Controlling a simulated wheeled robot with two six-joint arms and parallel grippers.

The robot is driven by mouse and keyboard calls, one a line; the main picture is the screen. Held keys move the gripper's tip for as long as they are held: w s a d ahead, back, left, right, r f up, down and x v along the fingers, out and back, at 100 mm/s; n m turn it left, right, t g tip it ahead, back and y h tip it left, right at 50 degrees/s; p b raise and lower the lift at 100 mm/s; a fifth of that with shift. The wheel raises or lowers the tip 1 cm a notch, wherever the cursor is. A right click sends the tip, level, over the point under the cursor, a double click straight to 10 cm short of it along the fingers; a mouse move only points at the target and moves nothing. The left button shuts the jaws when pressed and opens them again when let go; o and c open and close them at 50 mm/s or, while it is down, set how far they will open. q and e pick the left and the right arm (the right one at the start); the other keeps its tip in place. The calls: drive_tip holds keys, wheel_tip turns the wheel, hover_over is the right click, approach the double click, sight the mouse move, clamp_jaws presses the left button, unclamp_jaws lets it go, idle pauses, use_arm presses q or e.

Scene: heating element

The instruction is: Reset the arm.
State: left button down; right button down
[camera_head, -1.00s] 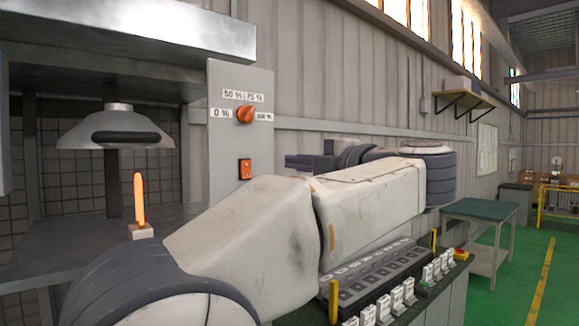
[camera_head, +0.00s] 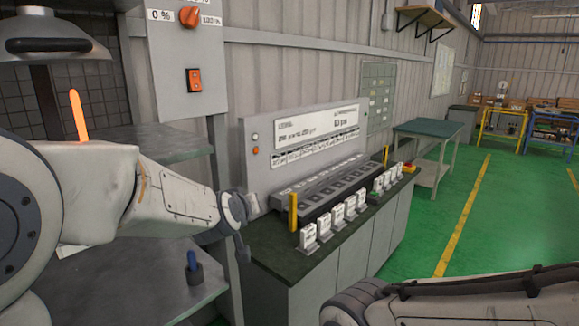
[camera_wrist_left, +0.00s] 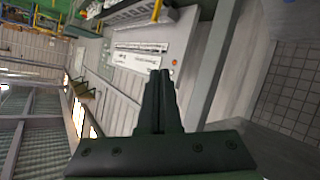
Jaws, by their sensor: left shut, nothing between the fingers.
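My left arm (camera_head: 175,195) comes in from the left in the head view and reaches across in front of the grey post. Its far end is near the left end of the counter. My left gripper (camera_wrist_left: 161,75) shows in the left wrist view with its two dark fingers together and nothing between them. My right arm (camera_head: 460,300) lies along the bottom right of the head view, and its gripper is not seen. A glowing orange heating rod (camera_head: 78,115) stands at the left, partly behind my left arm.
A control panel with an orange knob (camera_head: 190,17) and red switch (camera_head: 194,80) is above my left arm. A counter (camera_head: 275,252) holds a grey slotted rack (camera_head: 335,188) and several white labelled blocks (camera_head: 336,220). Green floor (camera_head: 500,220) is open at right.

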use_arm(q)
drive_tip(key=s+a+f+m+g, duration=0.1)
drive_tip(key=s+a+f+g, duration=0.25)
drive_tip(key=s+f, duration=0.4)
drive_tip(key=s+a+f+m+g+y, duration=0.1)
drive_tip(key=s+a+f+g, duration=0.25)
drive_tip(key=s+f, duration=0.4)
drive_tip(key=s+a+f+m+g, duration=0.1)
drive_tip(key=s+a+f+g, duration=0.3)
drive_tip(key=s, duration=0.5)
drive_tip(key=s+d+r+m+g, duration=0.1)
drive_tip(key=s+d+r+m, duration=0.1)
drive_tip(key=s+d, duration=0.4)
drive_tip(key=s+d+r+m+g, duration=0.1)
drive_tip(key=s+d+r+m, duration=0.1)
drive_tip(key=s+d+m, duration=0.3)
drive_tip(key=s+d, duration=0.2)
drive_tip(key=d, duration=0.2)
drive_tip(key=shift+r+h, duration=0.3)
drive_tip(key=shift+r, duration=0.05)
drive_tip(key=shift+s+d, duration=0.1)
